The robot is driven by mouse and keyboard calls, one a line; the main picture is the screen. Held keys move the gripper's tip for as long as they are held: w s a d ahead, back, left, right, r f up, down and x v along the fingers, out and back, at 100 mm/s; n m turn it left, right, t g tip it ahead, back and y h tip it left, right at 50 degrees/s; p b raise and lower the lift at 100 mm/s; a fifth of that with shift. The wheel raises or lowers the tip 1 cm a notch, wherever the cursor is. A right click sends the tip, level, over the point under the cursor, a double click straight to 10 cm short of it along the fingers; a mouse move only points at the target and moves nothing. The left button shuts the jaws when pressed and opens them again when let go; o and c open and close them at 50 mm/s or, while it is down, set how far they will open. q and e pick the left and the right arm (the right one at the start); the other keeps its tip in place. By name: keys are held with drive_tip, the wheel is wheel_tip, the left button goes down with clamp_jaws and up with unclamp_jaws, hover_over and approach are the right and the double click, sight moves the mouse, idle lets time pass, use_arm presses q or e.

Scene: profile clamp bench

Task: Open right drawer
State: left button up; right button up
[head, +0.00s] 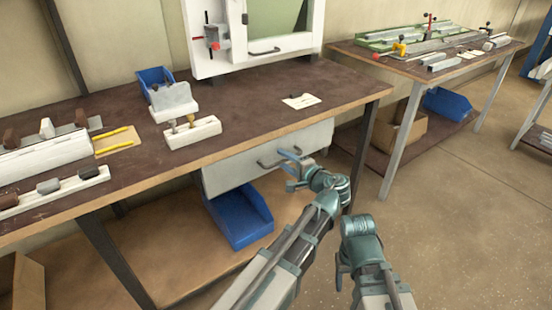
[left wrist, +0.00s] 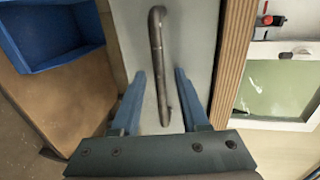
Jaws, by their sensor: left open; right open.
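The right drawer (head: 235,171) has a pale grey front under the brown bench top and looks closed. Its metal bar handle (head: 266,163) is partly hidden by my left gripper (head: 287,158). In the left wrist view the handle (left wrist: 157,45) stands between the two open blue fingers of my left gripper (left wrist: 160,100), with space on both sides. The drawer front (left wrist: 190,45) lies behind it. My right gripper (head: 340,272) is low at the right of the head view, away from the drawer and partly hidden by its own arm.
A blue bin (head: 240,222) sits on the shelf below the drawer. The bench top (head: 240,105) carries a white clamp block (head: 192,132) and a white card (head: 301,101). A second table (head: 375,60) stands at the right. Floor (head: 460,210) there is clear.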

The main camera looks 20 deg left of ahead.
use_arm(q)
clamp_jaws()
idle(1.4)
